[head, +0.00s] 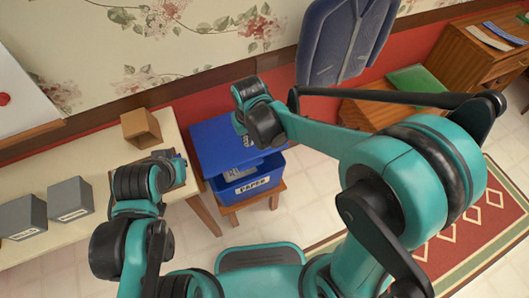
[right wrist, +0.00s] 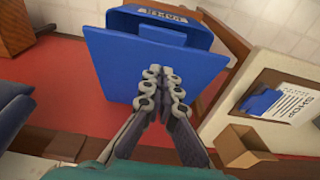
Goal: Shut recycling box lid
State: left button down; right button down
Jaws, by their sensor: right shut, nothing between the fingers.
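The recycling box (head: 245,185) is blue with a white "PAPER" label and stands on a small wooden stool. Its blue lid (head: 212,142) is raised and tilted at the wall side, and papers show inside the box. In the right wrist view the lid (right wrist: 130,65) fills the centre, with the box (right wrist: 195,32) beyond it. My right gripper (right wrist: 161,72) is shut and empty. Its fingertips overlap the lid; I cannot tell whether they touch it.
A pale table (head: 95,165) stands left of the box, with a wooden block-like box (head: 141,127), grey boxes (head: 70,198) and a tray (right wrist: 245,103) holding a paper. A blue garment (head: 340,40) hangs on the wall above a wooden bench. A patterned rug (head: 480,225) lies at right.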

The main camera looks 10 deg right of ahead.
jog(key=b, duration=0.4)
send_over(250, 163)
jog(key=f, duration=0.9)
jog(key=shift+w+f, duration=0.35)
jog(key=f, duration=0.1)
jog(key=s+f+b, duration=0.1)
jog(key=f, duration=0.1)
jog(key=shift+d, duration=0.1)
jog(key=shift+s+f+b, duration=0.15)
jog(key=shift+f+b, duration=0.2)
jog(key=shift+f, duration=0.05)
